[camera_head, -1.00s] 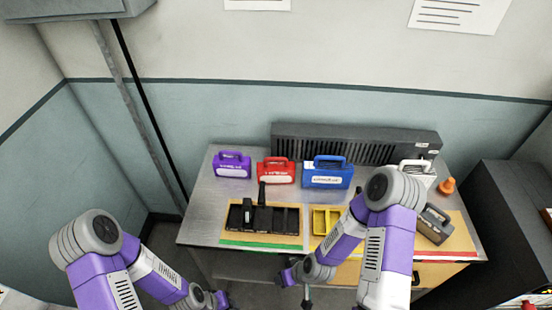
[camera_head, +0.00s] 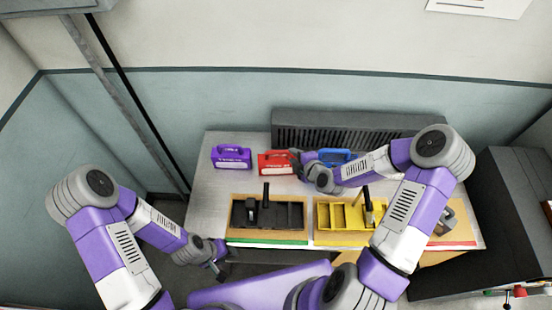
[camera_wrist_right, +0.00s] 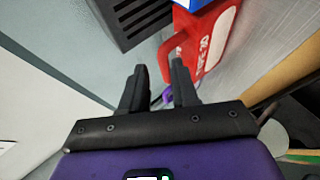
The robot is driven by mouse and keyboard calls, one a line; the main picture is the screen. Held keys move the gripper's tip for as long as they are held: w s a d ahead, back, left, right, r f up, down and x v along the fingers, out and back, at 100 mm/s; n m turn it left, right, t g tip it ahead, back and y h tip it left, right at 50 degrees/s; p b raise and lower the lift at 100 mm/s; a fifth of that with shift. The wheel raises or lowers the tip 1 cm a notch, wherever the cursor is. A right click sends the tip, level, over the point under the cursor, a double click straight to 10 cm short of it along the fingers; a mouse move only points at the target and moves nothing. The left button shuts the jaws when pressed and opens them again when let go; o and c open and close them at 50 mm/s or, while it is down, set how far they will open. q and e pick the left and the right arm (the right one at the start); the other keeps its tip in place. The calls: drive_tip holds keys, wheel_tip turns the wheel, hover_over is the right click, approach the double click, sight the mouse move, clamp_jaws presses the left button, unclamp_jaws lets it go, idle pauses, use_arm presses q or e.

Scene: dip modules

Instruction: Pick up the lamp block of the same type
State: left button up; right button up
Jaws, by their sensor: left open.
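Several blocks with handles stand along the back of the table: a purple block (camera_head: 231,157), a red block (camera_head: 274,163) and a blue block (camera_head: 335,156). I cannot tell from their labels which is a lamp block. My right gripper (camera_head: 300,160) is between the red and blue blocks, partly covering the blue one. In the right wrist view its fingers (camera_wrist_right: 158,66) are apart with nothing held. The red block's handle (camera_wrist_right: 178,45) is just beyond the right finger there, and a blue corner (camera_wrist_right: 204,4) shows above. My left gripper (camera_head: 214,268) is open and empty below the table's front edge.
A black tray (camera_head: 285,216) and a yellow tray (camera_head: 335,217) sit on the front boards. Dark upright parts rise from both. A grey block (camera_head: 446,220) is at front right, partly behind my right arm. A dark vented unit (camera_head: 360,124) stands at the back.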

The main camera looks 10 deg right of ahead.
sight(286, 152)
drive_tip(key=shift+a+p+x, duration=0.2)
drive_tip(key=shift+p+x, duration=0.45)
drive_tip(key=shift+x, duration=2.7)
drive_tip(key=shift+s, duration=0.1)
clamp_jaws()
